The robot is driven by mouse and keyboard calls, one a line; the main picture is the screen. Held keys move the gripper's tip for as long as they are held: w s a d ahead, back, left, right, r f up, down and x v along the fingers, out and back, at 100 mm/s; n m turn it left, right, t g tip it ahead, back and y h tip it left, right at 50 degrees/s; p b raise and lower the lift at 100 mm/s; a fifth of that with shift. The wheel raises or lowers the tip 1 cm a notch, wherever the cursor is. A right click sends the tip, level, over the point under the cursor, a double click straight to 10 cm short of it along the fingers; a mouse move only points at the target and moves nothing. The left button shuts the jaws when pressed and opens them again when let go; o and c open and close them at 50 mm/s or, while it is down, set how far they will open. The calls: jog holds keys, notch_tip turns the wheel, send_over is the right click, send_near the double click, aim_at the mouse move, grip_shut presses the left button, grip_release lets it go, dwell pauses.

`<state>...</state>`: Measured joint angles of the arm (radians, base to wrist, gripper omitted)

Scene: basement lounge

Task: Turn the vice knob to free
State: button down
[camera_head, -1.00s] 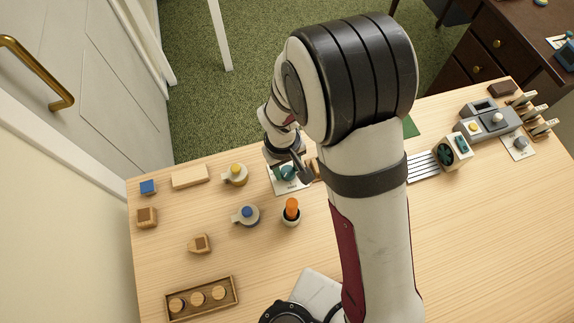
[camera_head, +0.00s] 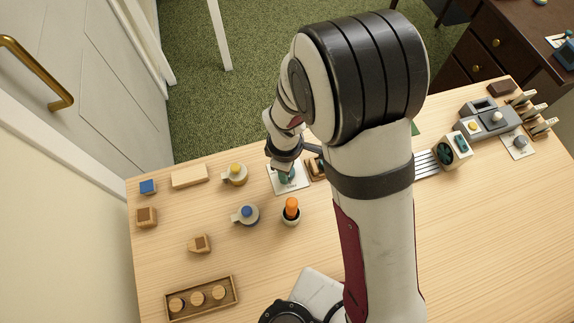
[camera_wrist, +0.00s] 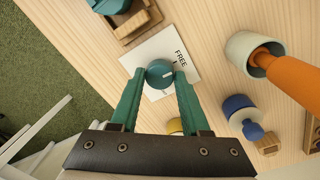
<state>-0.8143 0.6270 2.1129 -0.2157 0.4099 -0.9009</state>
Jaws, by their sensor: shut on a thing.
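The round teal knob (camera_wrist: 158,73) sits on a white card (camera_wrist: 186,47) with the word FREE printed near its upper right. A wooden block with a teal part (camera_wrist: 125,18), perhaps the vice, stands beside the card.
An orange-handled thing in a pale cup (camera_head: 291,212) stands close in front of the card. A blue-topped knob (camera_head: 246,215) and a yellow-topped one (camera_head: 236,174) stand to the left. A wooden tray (camera_head: 234,298) lies front left. The middle right tabletop is clear.

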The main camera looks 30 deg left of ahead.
jog(key=shift+n, duration=0.4)
jog(key=shift+c, duration=1.9)
grip_release()
notch_tip(320, 180, up, 16)
jog(key=s, duration=0.1)
jog(key=shift+d+f, duration=0.1)
jog(key=shift+f, duration=0.05)
